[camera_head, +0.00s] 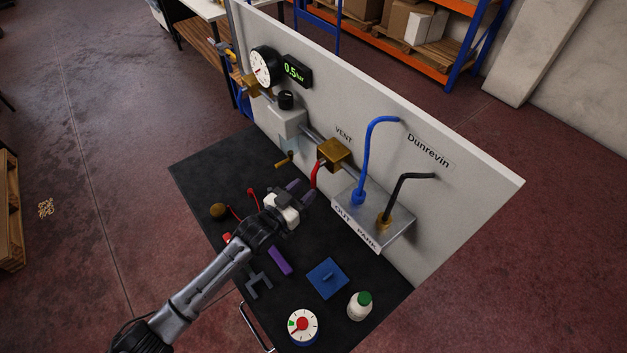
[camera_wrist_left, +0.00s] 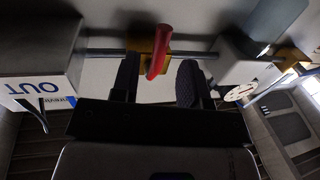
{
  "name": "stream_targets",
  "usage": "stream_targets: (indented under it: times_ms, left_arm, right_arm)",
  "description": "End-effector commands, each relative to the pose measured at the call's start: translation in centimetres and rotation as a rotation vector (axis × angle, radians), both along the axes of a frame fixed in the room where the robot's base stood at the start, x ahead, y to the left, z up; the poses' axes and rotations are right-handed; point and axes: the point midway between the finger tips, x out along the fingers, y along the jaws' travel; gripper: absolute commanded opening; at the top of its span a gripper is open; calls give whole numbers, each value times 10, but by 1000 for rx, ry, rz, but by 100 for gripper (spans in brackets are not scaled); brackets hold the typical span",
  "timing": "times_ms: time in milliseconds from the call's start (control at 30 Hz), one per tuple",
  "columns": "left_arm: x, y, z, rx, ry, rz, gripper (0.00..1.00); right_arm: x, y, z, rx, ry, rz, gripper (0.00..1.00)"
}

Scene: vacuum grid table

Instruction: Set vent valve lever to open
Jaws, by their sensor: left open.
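The vent valve is a brass block (camera_head: 334,153) on the pipe under the word VENT on the grey panel. Its red lever (camera_head: 315,174) points down and toward the table from the block. My left gripper (camera_head: 301,192) is open just below and in front of the lever. In the left wrist view the red lever (camera_wrist_left: 157,54) appears between the two open fingers (camera_wrist_left: 157,82), with the brass block (camera_wrist_left: 161,42) behind it. I cannot tell whether a finger touches the lever. My right gripper is not in view.
Right of the valve is an OUT/PARK box (camera_head: 405,222) with blue and black hoses. Left are a regulator (camera_head: 287,120), a gauge (camera_head: 265,66) and a 0.5 bar display (camera_head: 297,71). The black table (camera_head: 210,165) holds a blue plate (camera_head: 327,278), a green-capped bottle (camera_head: 360,305) and a dial (camera_head: 302,326).

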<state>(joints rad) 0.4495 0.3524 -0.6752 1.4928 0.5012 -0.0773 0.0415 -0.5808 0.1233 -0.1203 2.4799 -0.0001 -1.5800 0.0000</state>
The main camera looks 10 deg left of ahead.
Motion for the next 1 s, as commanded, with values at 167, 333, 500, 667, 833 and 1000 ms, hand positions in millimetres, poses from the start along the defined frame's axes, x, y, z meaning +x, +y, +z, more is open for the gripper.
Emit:
stream_targets:
  times_ms: [167,333,500,667,833,1000]
  left_arm:
    - [22,-14,0,1,0,0,41]
    - [33,-22,0,1,-1,0,41]
    - [38,-25,-1,2,1,0,41]
    - [38,-26,0,2,1,0,41]
    - [38,-25,0,2,1,0,37]
    - [38,-25,0,1,0,0,21]
  right_arm:
    - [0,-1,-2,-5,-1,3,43]
    - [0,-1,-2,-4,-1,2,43]
    - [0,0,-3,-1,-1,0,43]
    - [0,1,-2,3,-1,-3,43]
    - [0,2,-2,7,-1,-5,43]
    - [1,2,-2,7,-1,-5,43]
